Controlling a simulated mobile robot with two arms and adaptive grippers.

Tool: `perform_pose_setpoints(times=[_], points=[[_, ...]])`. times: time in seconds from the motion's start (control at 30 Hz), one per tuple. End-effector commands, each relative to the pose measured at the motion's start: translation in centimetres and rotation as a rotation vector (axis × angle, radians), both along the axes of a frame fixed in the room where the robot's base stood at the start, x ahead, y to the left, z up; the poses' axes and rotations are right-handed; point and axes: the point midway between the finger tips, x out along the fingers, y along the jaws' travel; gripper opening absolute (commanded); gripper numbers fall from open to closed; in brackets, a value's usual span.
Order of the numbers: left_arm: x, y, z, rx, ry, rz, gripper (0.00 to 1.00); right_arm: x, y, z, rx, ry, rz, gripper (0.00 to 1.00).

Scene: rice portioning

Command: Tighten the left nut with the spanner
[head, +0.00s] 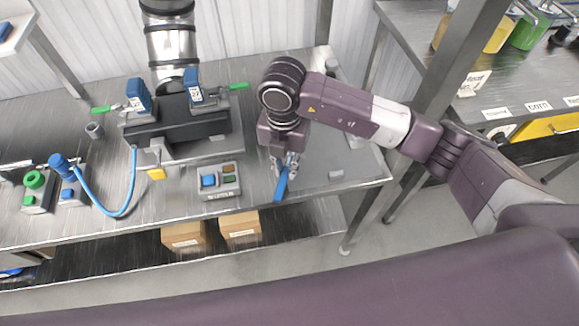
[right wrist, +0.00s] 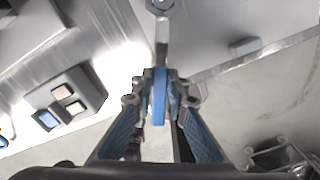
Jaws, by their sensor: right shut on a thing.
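My right gripper (head: 290,162) is over the right part of the steel bench, shut on a spanner. The spanner's blue handle (head: 281,184) sticks out toward the bench's front edge. In the right wrist view the handle (right wrist: 159,95) is clamped between the fingertips (right wrist: 160,88), and the metal shank runs up to a head at the top edge, partly cut off. A dark machine block (head: 180,129) with two blue-topped units, left (head: 139,96) and right (head: 193,88), stands at the back of the bench. I cannot make out the left nut. My left gripper is not in view.
A button box (head: 218,181) stands in front of the machine. A blue hose (head: 120,214) curves to small boxes (head: 70,190) on the left. Cardboard boxes (head: 184,238) sit below. A bench leg (head: 350,225) is at right.

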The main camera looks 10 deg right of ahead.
Motion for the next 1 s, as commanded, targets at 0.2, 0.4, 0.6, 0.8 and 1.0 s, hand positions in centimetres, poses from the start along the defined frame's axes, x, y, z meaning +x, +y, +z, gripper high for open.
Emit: perform_pose_setpoints(times=[0.2,0.4,0.6,0.8,1.0], points=[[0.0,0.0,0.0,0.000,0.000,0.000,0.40,0.1,0.3,0.1,0.006,-0.002,-0.010,0.00],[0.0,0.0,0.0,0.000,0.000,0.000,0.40,0.2,0.6,0.1,0.007,-0.002,-0.038,0.00],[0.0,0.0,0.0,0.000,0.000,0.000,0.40,0.7,1.3,0.1,0.007,-0.002,-0.133,0.00],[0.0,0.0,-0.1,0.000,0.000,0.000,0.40,0.8,1.6,0.1,0.007,-0.002,-0.166,0.00],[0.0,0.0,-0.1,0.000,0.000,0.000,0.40,0.8,1.6,0.1,0.007,-0.002,-0.167,0.00]])
